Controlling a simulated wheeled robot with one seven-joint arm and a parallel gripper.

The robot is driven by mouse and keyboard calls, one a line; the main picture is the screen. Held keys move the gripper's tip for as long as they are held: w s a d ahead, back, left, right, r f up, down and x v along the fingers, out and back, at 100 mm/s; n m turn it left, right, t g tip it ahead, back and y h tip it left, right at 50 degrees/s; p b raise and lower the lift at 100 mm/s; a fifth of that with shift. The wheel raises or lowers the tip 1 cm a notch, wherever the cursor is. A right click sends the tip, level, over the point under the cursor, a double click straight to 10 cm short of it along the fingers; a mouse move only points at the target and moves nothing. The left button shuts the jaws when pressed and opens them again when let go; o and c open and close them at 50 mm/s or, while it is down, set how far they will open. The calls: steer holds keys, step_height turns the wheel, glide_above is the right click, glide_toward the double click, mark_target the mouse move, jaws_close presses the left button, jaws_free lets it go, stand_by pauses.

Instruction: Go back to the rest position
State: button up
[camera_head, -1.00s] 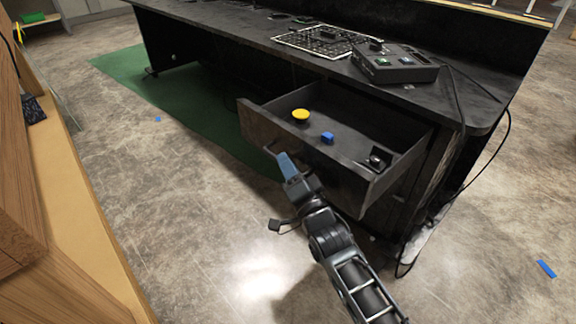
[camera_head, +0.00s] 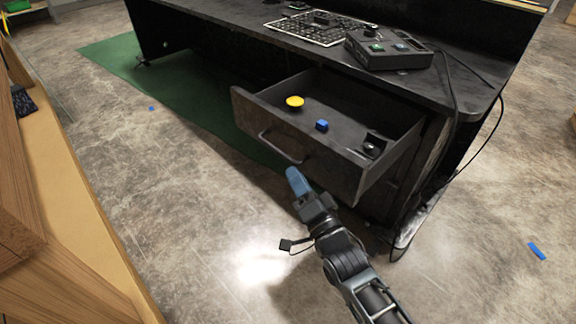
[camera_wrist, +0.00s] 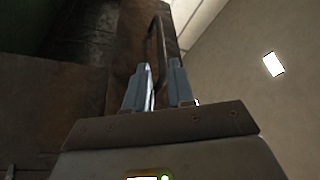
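My gripper (camera_head: 293,172) is in front of the open drawer, just below and apart from its handle (camera_head: 276,149). In the wrist view the two blue-grey fingers (camera_wrist: 160,80) stand apart with nothing held between them. The drawer handle (camera_wrist: 155,42) shows beyond the fingertips there. The black drawer (camera_head: 335,172) is pulled out of the desk. It holds a yellow round piece (camera_head: 294,102), a blue block (camera_head: 322,125) and a small black piece (camera_head: 373,145).
The black desk (camera_head: 225,33) carries a console box (camera_head: 388,50) and a gridded panel (camera_head: 310,30). Cables hang off its right side. A wooden structure (camera_head: 75,215) stands at the left. Open concrete floor (camera_head: 190,190) lies between, with blue scraps on it.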

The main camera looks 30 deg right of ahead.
steer(key=s+r+n+g, duration=0.1)
steer(key=s+n, duration=0.2)
steer(key=s, duration=0.8)
steer(key=s+a+r+n+g, duration=0.1)
steer(key=s+n+g, duration=0.15)
steer(key=s, duration=0.95)
steer(key=s+r+n+g, duration=0.1)
steer(key=s+n, duration=0.2)
steer(key=s, duration=0.8)
steer(key=s+r+n, duration=0.3)
steer(key=s+r, duration=0.3)
steer(key=s, duration=0.1)
step_height(320, 180, up, 16)
steer(key=g+p, duration=0.1)
steer(key=p, duration=1.4)
steer(key=shift+a, duration=0.3)
